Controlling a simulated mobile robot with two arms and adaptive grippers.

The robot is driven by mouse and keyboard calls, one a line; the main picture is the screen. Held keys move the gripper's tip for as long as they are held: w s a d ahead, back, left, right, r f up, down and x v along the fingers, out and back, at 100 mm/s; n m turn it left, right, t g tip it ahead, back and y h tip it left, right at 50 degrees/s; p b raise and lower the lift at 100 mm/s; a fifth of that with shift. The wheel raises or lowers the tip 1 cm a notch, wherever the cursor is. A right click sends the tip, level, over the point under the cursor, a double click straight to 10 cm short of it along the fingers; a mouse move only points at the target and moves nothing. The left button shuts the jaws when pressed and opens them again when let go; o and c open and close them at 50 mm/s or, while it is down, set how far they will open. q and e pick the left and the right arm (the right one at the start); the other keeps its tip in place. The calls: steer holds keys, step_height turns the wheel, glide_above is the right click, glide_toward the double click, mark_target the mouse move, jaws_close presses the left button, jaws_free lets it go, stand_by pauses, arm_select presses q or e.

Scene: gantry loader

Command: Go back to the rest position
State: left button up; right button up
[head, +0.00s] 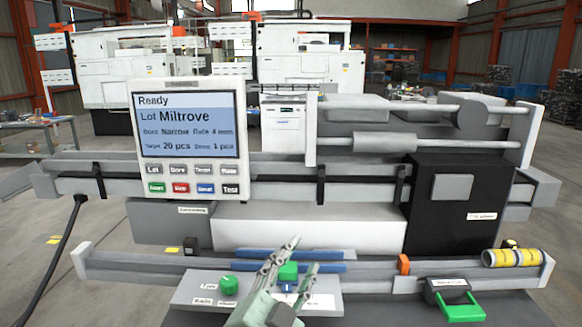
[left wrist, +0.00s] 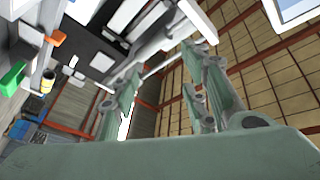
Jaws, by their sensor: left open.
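My left gripper (head: 304,252) is at the bottom middle of the head view, over the grey control plate (head: 200,284). Its fingers are spread apart with nothing held between them. A green block-like control (head: 288,270) shows behind and between the fingers; I cannot tell whether they touch it. A green knob (head: 229,285) stands to the left on the same plate, apart from the gripper. In the left wrist view the open fingers (left wrist: 163,62) point up and away from the camera, with the machine and the building's roof behind them. My right gripper is in neither view.
The machine's screen panel (head: 188,125) reads Ready, Lot Miltrove. Behind the gripper lie blue bars (head: 262,253) on the front rail. An orange clamp (head: 403,265), a green handle (head: 462,311) and a yellow roll (head: 517,258) are to the right.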

arm_select(q)
steer(key=s+a+f+n+g+y, duration=0.35)
steer(key=a+f, duration=0.35)
steer(key=f, duration=0.4)
steer(key=s+a+f+n+g+y, duration=0.35)
steer(key=s+a+f, duration=0.2)
steer(key=f, duration=0.55)
steer(key=s+a+f+n+g, duration=0.1)
steer(key=s+a+f+g, duration=0.25)
steer(key=s, duration=0.35)
steer(key=s+a+f+n+g+y, duration=0.1)
steer(key=s+a+f+n+g, duration=0.2)
steer(key=s, duration=0.4)
steer(key=s+a+f+g, duration=0.2)
steer(key=s+a+f, duration=0.1)
steer(key=s+f, duration=0.25)
step_height(320, 180, down, 30)
steer(key=s+b, duration=0.2)
steer(key=b, duration=0.4)
steer(key=s+a+f+g+b, duration=0.1)
steer(key=s+f+b, duration=0.1)
steer(key=s+f, duration=0.6)
steer(key=s+a+f+g+b, duration=0.1)
steer(key=s+f+b, duration=0.1)
steer(key=s+f, duration=0.7)
step_height(320, 180, down, 6)
steer(key=shift+s+a+r+b, duration=0.15)
steer(key=shift+a+r+b, duration=0.05)
steer(key=shift+r+b, duration=0.1)
